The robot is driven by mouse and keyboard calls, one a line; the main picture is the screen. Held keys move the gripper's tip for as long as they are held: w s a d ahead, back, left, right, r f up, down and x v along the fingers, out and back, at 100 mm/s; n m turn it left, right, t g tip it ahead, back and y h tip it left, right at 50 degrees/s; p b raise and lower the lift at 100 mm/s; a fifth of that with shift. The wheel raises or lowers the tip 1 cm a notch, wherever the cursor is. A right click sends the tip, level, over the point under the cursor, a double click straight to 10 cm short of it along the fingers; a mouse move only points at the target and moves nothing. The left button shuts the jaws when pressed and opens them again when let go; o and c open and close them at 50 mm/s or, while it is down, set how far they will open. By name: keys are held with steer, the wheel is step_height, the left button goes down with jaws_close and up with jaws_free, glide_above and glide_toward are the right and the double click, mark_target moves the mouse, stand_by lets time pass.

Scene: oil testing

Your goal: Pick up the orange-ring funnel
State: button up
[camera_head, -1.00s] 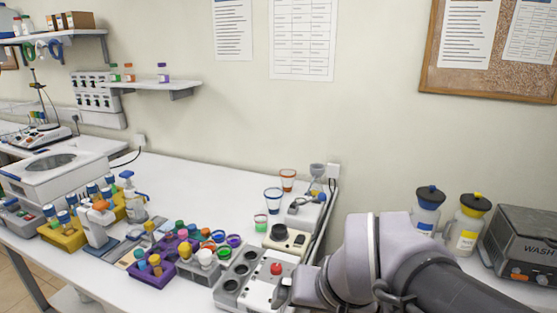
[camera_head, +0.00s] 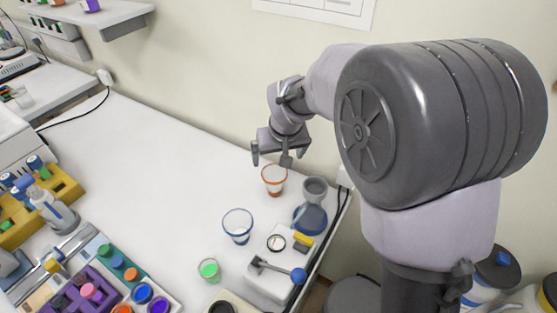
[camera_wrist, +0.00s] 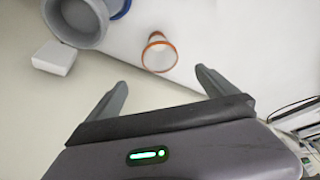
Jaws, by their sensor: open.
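The orange-ring funnel (camera_head: 274,180) stands on the white table near its back edge, a clear cup shape with an orange rim. My gripper (camera_head: 271,155) is open and empty just above and behind it, apart from it. In the wrist view the funnel (camera_wrist: 159,53) shows beyond and between the two open fingers (camera_wrist: 160,88). Its wide orange rim and its narrower orange end both show there.
A blue-rimmed funnel (camera_head: 238,226) and a green-ringed one (camera_head: 209,270) stand in front. A grey funnel on a blue-grey flask (camera_head: 311,212) stands close on the right, beside a white device with a lever (camera_head: 272,272). The table's left middle (camera_head: 140,165) is clear.

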mark_target(274, 174)
steer(key=b+x, duration=0.1)
steer(key=x, duration=0.2)
steer(key=b+x, duration=0.1)
steer(key=x, duration=0.2)
steer(key=b+x, duration=0.1)
steer(key=x, duration=0.2)
steer(key=shift+s+a+f, duration=0.1)
steer(key=shift+s+f, duration=0.15)
steer(key=shift+f, duration=0.25)
steer(key=b+x, duration=0.2)
steer(key=x, duration=0.4)
steer(key=shift+b, duration=0.4)
steer(key=shift+r, duration=0.1)
steer(key=shift+c, duration=1.1)
steer(key=c, duration=1.3)
steer(key=shift+o, duration=0.2)
steer(key=shift+r, duration=0.15)
